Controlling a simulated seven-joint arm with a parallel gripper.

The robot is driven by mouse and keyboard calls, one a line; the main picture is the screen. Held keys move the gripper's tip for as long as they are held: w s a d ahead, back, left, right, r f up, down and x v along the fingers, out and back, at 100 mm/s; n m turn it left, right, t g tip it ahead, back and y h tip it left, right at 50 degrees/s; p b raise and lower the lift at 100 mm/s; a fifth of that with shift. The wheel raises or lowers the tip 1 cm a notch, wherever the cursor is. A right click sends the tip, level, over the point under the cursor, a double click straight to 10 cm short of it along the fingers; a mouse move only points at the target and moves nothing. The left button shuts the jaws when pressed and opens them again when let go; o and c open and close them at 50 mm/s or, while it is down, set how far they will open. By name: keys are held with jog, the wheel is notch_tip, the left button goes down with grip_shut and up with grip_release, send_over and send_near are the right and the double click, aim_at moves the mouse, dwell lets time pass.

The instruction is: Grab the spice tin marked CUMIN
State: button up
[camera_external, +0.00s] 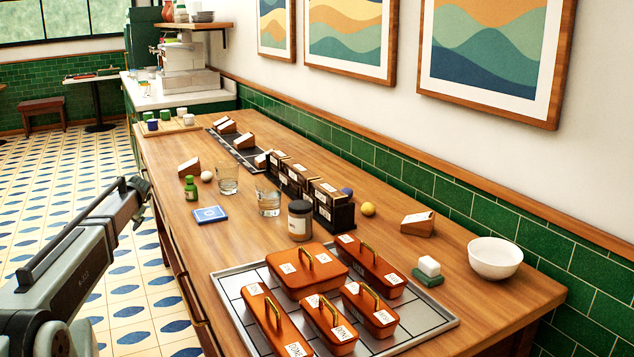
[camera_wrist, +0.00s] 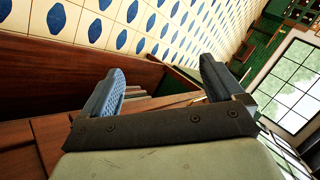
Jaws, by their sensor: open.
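My gripper (camera_wrist: 163,85) is open and empty in the wrist view, its two blue-grey fingers wide apart. In the external view my arm is at the left, off the counter's left side, well away from the tins. Orange-copper lidded tins with brass handles and white labels stand on a metal tray at the front: a wide one (camera_external: 306,270), a back right one (camera_external: 369,268), a left one (camera_external: 268,318), a front middle one (camera_external: 329,326) and a right one (camera_external: 371,313). The labels are too small to read, so I cannot tell which is CUMIN. No tin shows in the wrist view.
The grey tray (camera_external: 232,289) lies on the wooden counter (camera_external: 440,257). Behind it are a dark jar (camera_external: 300,221), glasses (camera_external: 268,200), a blue tile (camera_external: 210,214) and black racks (camera_external: 333,210). A white bowl (camera_external: 495,258) and a sponge (camera_external: 428,272) are right.

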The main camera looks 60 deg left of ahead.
jog(key=w+d+r+m+t, duration=0.1)
jog(key=w+r, duration=0.3)
jog(key=r, duration=0.4)
jog(key=w+d+r+t, duration=0.1)
jog(key=w+r, duration=0.2)
jog(key=r, duration=0.4)
jog(key=w+d+r+m+t+h, duration=0.2)
jog(key=w+d+r, duration=0.55)
jog(key=w, duration=0.25)
jog(key=m+h, duration=0.3)
jog(key=h, duration=0.3)
send_near(296, 205)
jog(key=shift+s+a+f+t, duration=0.25)
jog(key=shift+a+f+t, duration=0.05)
jog(key=shift+a, duration=0.2)
jog(key=shift+d+f+m, duration=0.1)
jog(key=shift+d+m, duration=0.15)
jog(key=shift+m, duration=0.05)
jog(key=shift+f, duration=0.3)
jog(key=f, duration=0.5)
jog(key=w+f, duration=0.1)
jog(key=f, duration=0.1)
jog(key=shift+f, duration=0.2)
jog(key=shift+w+f, duration=0.3)
jog(key=shift+f, duration=0.6)
jog(key=shift+w+f, duration=0.25)
jog(key=shift+f, duration=0.6)
jog(key=shift+w+f, duration=0.3)
jog(key=shift+f, duration=0.6)
jog(key=shift+c, duration=0.3)
